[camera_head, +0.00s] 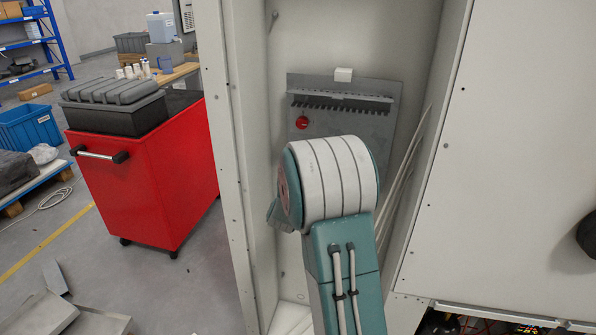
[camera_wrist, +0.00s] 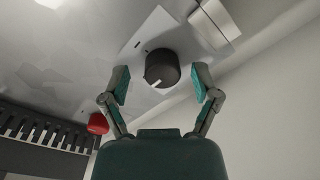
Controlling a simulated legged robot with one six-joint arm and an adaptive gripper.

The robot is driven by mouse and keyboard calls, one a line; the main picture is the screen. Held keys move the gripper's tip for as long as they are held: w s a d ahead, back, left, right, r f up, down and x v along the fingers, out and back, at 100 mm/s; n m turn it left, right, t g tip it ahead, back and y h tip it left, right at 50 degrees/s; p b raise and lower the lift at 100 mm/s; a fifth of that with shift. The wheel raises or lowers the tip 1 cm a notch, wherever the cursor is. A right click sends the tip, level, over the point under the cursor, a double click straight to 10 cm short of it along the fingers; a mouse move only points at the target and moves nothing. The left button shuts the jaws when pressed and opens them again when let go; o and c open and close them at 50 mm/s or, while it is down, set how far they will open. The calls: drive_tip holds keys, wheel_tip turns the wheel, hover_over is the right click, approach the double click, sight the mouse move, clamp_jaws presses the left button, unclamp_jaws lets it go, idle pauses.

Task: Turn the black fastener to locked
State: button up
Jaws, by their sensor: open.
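The black fastener (camera_wrist: 162,68) is a round dark knob with a pale pointer mark, set on a grey panel in the wrist view. A white plate sits behind it. My gripper (camera_wrist: 162,84) is open, with one teal-padded finger on each side of the knob and gaps between pads and knob. In the head view my arm hides the gripper and the knob. The grey panel (camera_head: 375,128) is inside an open pale cabinet there.
A red round part (camera_head: 302,123) and a slotted strip (camera_head: 340,103) are on the panel. A white block (camera_head: 343,74) is at its top edge. Cabinet walls (camera_head: 240,150) stand close on both sides. A red cart (camera_head: 150,165) stands outside at the left.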

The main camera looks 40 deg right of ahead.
drive_tip(key=shift+d, duration=0.15)
drive_tip(key=c, duration=0.7)
clamp_jaws()
drive_tip(key=shift+a+r, duration=0.1)
drive_tip(key=shift+a, duration=0.15)
drive_tip(key=shift+w+r, duration=0.1)
drive_tip(key=shift+m+h, duration=0.4)
drive_tip(key=shift+m, duration=8.8)
